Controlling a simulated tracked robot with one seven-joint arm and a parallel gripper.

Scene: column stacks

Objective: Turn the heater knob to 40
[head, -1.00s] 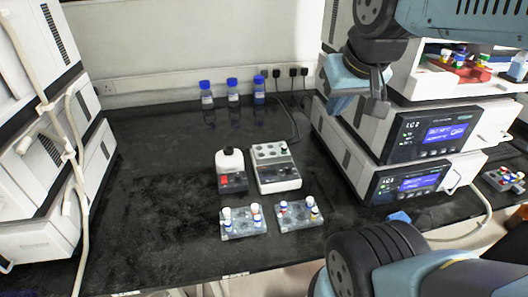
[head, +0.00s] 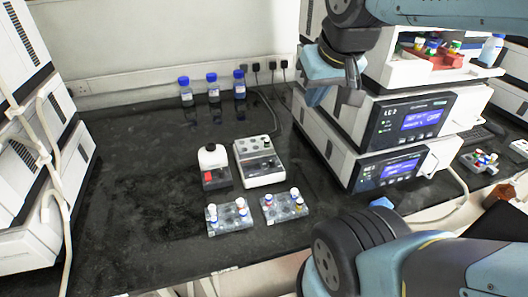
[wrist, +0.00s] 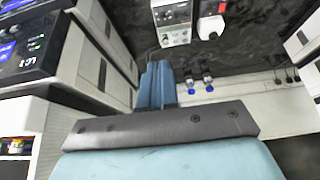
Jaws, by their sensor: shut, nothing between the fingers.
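A white heater block (head: 262,170) with round wells and a dark front part stands on the black bench. A small pale knob-like part (head: 267,144) shows near its right edge; its setting is too small to read. The block also shows at the top of the wrist view (wrist: 172,18). My gripper (head: 353,76) hangs to the right of the block and above it, in front of the white instrument stack, apart from both. In the wrist view its blue-grey fingers (wrist: 157,68) are together with nothing between them, pointing toward the bench.
Two vial racks (head: 229,216) (head: 285,207) sit in front. Blue-capped bottles (head: 212,90) stand at the back. Instrument stacks with screens (head: 412,122) rise at right, others (head: 40,215) at left. The left bench is bare.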

